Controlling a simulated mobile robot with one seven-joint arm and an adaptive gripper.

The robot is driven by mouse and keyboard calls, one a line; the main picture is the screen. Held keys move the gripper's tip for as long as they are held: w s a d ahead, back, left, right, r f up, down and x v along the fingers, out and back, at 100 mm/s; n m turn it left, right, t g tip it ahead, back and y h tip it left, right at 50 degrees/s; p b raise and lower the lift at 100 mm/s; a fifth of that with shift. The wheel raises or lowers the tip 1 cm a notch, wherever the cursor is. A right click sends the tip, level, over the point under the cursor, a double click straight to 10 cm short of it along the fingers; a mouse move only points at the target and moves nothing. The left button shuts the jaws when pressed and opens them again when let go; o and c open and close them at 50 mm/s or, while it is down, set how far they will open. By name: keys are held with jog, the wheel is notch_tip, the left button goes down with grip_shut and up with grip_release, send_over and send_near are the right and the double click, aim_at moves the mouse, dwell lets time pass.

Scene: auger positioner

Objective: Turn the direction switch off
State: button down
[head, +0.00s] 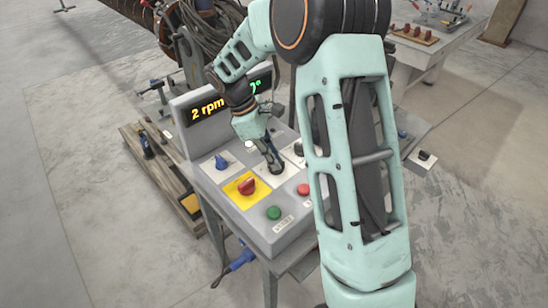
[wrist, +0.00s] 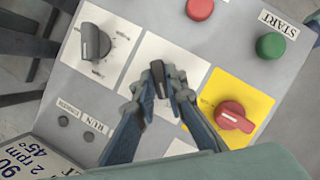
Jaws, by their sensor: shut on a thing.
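The direction switch looks to be the small dark knob (wrist: 160,80) on the middle white plate of the control box (head: 285,238). My gripper (wrist: 163,84) has its two fingers on either side of this knob and is shut on it. The knob appears nearly upright in the wrist view. In the head view, my gripper (head: 274,168) reaches down onto the panel and hides most of the knob. The markings around the knob are covered or too small to read.
A red knob on a yellow plate (head: 247,186), a blue knob (head: 222,161), a green button (head: 273,213) and a red button (head: 304,189) surround it closely. A dark dial (wrist: 95,42) sits beside it. The display (head: 208,107) reads 2 rpm.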

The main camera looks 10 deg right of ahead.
jog(key=m+p, duration=0.1)
jog(key=m, duration=0.1)
jog(key=m+g+p, duration=0.1)
jog(key=m, duration=0.1)
jog(key=shift+w+r+m+g+y, duration=0.1)
jog(key=shift+w+m+g+y, duration=0.05)
jog(key=shift+m+g+y, duration=0.2)
jog(key=shift+d+m+g+y+p, duration=0.1)
jog(key=shift+m+g+y+p, duration=0.4)
jog(key=shift+m, duration=1.25)
jog(key=shift+w, duration=0.1)
jog(key=c, duration=2)
grip_release()
jog(key=shift+o, duration=0.2)
